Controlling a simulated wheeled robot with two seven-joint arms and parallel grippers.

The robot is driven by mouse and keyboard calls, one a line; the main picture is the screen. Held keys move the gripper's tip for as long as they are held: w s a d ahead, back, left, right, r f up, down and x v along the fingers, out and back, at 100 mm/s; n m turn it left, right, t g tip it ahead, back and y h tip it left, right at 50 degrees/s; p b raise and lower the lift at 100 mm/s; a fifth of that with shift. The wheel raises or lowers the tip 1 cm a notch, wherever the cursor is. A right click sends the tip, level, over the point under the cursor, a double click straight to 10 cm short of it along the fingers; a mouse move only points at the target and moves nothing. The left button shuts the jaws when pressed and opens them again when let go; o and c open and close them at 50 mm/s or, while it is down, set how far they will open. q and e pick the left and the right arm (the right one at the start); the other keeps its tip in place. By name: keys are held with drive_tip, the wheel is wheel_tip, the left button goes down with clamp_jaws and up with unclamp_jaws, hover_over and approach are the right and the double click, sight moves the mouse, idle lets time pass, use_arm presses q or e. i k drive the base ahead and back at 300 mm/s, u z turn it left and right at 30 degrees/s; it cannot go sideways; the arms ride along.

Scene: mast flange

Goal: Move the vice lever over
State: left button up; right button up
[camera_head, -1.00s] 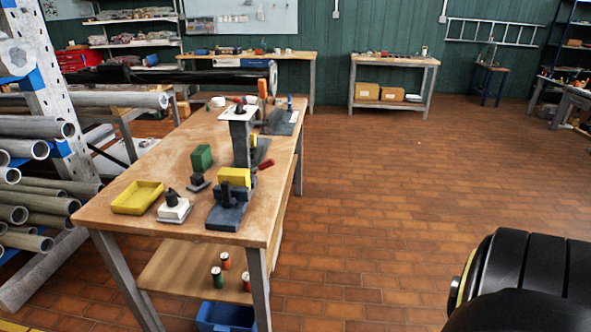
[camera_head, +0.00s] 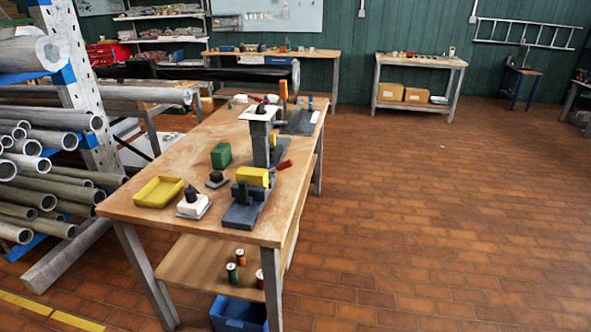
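A dark grey vice-like fixture with a yellow block on top (camera_head: 254,177) stands near the front right of the wooden workbench (camera_head: 160,218). Neither of my grippers shows in the head view, and no arm is visible.
On the bench lie a yellow tray (camera_head: 159,191), a white-based device (camera_head: 194,204) and a green block (camera_head: 221,155). A rack of grey pipes (camera_head: 48,139) stands close on the left. A blue bin (camera_head: 238,313) sits beneath. The tiled floor (camera_head: 420,210) right of the bench is clear.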

sight(284, 165)
drive_tip(key=z, duration=0.35)
drive_tip(key=i, duration=1.1)
drive_tip(key=u, duration=0.3)
